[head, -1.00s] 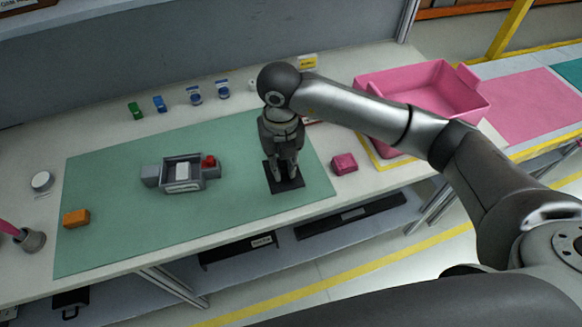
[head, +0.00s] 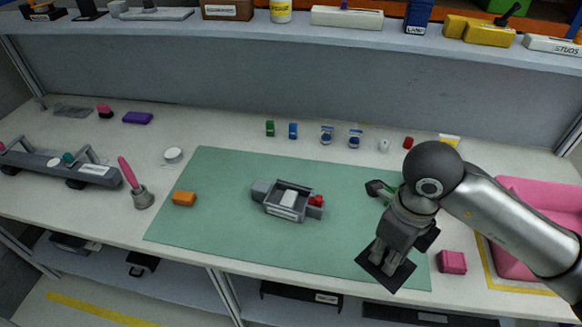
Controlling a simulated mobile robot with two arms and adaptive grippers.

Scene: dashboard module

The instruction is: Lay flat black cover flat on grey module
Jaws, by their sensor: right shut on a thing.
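The grey module (head: 286,214) is an open-topped box on the green mat (head: 230,170). It has a white block (head: 289,199) inside and a red part (head: 316,201) at its right end. My right gripper (head: 390,256) points down at the right part of the mat, right of the module and apart from it. It is shut on the flat black cover (head: 371,266), which shows around the fingertips near the mat's front edge. A dark patch lies beside it on the right; I cannot tell whether it is shadow. My left gripper is out of view.
An orange block (head: 184,198) lies at the mat's left edge and a pink block (head: 452,262) at its right. A pink bin (head: 530,195) stands far right. Small bottles (head: 327,135) line the back. A pink-handled tool (head: 135,183) stands left. The mat between cover and module is clear.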

